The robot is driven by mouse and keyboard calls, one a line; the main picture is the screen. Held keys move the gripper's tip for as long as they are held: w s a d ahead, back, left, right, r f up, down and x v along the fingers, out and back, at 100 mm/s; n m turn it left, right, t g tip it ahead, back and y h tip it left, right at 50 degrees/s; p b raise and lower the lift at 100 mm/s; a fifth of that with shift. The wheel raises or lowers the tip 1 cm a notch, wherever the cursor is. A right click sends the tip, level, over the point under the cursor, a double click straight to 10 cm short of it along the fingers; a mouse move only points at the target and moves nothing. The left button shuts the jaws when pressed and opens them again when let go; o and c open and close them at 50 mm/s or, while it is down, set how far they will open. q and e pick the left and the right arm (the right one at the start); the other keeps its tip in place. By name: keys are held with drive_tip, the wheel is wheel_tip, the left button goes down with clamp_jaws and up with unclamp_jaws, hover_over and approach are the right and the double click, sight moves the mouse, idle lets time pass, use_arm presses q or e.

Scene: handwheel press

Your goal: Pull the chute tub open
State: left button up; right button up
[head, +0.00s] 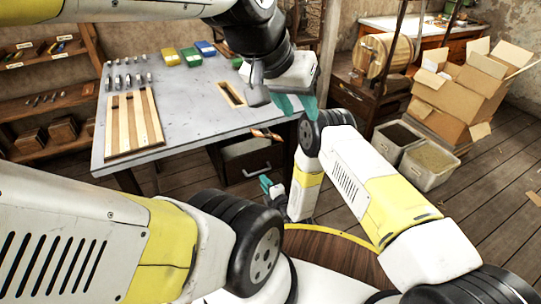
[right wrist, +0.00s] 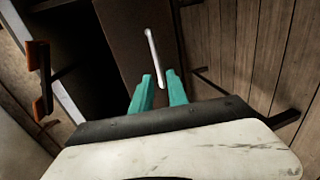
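The chute tub (head: 249,165) is a dark brown box under the table's front edge, with a pale bar handle (head: 257,172) on its front. In the right wrist view the handle (right wrist: 152,52) crosses the brown front panel (right wrist: 130,40). My right gripper (head: 267,187) is low, close to the tub front. In its wrist view the teal fingers (right wrist: 161,88) are apart, with the handle's near end between their tips; contact cannot be told. My left gripper (head: 295,104) is open and empty beside the table's right front corner.
The grey table (head: 190,90) has a slot (head: 231,94), a striped wooden board (head: 134,122) and small coloured bins (head: 190,56). An orange-brown lever (head: 267,134) sits at its front edge. Two grey bins (head: 428,165) and cardboard boxes (head: 462,90) stand at right.

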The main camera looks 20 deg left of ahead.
sight(257, 173)
drive_tip(key=x, duration=0.8)
drive_tip(key=shift+r, duration=0.1)
clamp_jaws()
idle(1.3)
